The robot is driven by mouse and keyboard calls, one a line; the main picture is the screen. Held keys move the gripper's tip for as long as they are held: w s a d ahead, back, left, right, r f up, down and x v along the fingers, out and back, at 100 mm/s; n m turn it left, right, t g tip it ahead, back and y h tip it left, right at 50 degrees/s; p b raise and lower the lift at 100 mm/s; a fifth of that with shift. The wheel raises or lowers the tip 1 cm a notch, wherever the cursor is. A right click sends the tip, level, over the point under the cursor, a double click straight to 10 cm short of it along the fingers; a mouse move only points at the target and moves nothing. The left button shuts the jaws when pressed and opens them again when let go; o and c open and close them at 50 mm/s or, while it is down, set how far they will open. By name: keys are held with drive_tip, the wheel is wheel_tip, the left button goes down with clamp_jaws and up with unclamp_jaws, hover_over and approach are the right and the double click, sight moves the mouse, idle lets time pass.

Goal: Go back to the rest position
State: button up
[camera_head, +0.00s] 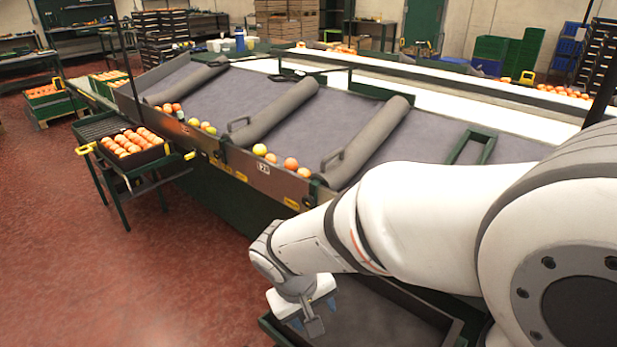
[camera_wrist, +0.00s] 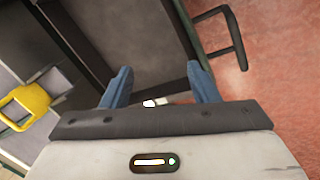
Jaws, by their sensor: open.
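My gripper (camera_wrist: 160,88) shows in the wrist view with its two blue fingers apart and nothing between them. In the head view my gripper (camera_head: 308,312) hangs at the end of my white arm, over the left part of a dark, empty-looking tray (camera_head: 375,312) at the bottom. My arm hides part of that tray. Oranges and yellow-green fruits (camera_head: 265,155) lie along the lower edge of the grey sloped sorting table (camera_head: 345,112), well apart from my gripper.
A crate of oranges (camera_head: 130,144) stands on a dark green stand at left. The sorting table's front wall (camera_head: 262,178) lies beyond my gripper. The red floor (camera_head: 110,270) at lower left is clear. A yellow handle (camera_wrist: 26,104) shows at left in the wrist view.

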drive_tip(key=s+d+r+m+y+p, duration=0.2)
drive_tip(key=s+d+r+m+p, duration=0.2)
drive_tip(key=d+r, duration=0.8)
drive_tip(key=shift+s+d+r+m+t+y, duration=0.15)
drive_tip(key=shift+s+d+m+t+y, duration=0.25)
drive_tip(key=shift+d, duration=0.7)
